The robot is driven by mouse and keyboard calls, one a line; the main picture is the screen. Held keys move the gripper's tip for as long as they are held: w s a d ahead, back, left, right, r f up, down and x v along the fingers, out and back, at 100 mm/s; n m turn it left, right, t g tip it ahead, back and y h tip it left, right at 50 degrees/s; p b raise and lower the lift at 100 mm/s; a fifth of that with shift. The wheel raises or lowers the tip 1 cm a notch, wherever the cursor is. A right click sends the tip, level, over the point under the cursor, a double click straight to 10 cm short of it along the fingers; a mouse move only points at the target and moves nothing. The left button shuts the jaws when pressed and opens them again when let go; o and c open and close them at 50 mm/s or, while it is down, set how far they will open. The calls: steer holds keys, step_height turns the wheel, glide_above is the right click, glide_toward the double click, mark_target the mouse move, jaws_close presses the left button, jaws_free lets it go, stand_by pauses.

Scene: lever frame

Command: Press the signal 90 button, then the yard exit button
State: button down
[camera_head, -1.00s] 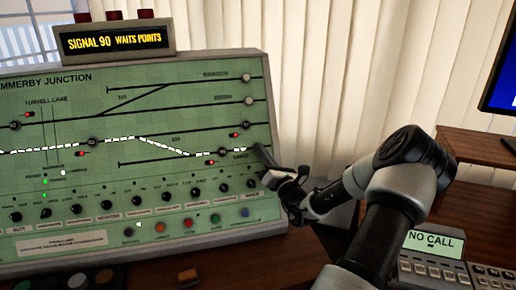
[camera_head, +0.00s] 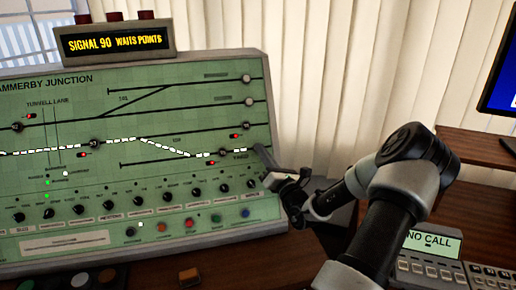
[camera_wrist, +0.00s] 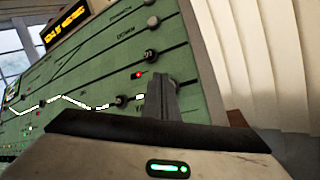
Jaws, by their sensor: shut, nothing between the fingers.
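The green track panel (camera_head: 130,225) stands on the desk, with a dashed white lit route running across it to the right. My gripper (camera_head: 260,151) is shut and empty at the panel's right edge, at the right end of that route. In the wrist view the shut fingers (camera_wrist: 160,98) stand before the panel, right of a black button (camera_wrist: 121,100). That button also shows in the head view (camera_head: 223,153). Another black button (camera_head: 95,143) sits on the route further left; button labels are too small to read surely.
The display box (camera_head: 114,43) on top reads "SIGNAL 90 WAITS POINTS". Pale round buttons (camera_head: 247,101) end the upper lines. Knobs and coloured buttons (camera_head: 189,223) line the lower panel. A phone unit (camera_head: 432,243) reading "NO CALL" stands right of my arm.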

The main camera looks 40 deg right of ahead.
steer(key=s+p, duration=0.1)
steer(key=s+a+r+p, duration=0.2)
steer(key=shift+s+r+p, duration=0.15)
steer(key=shift+s+p, duration=0.2)
steer(key=shift+s, duration=0.05)
stand_by(0.5)
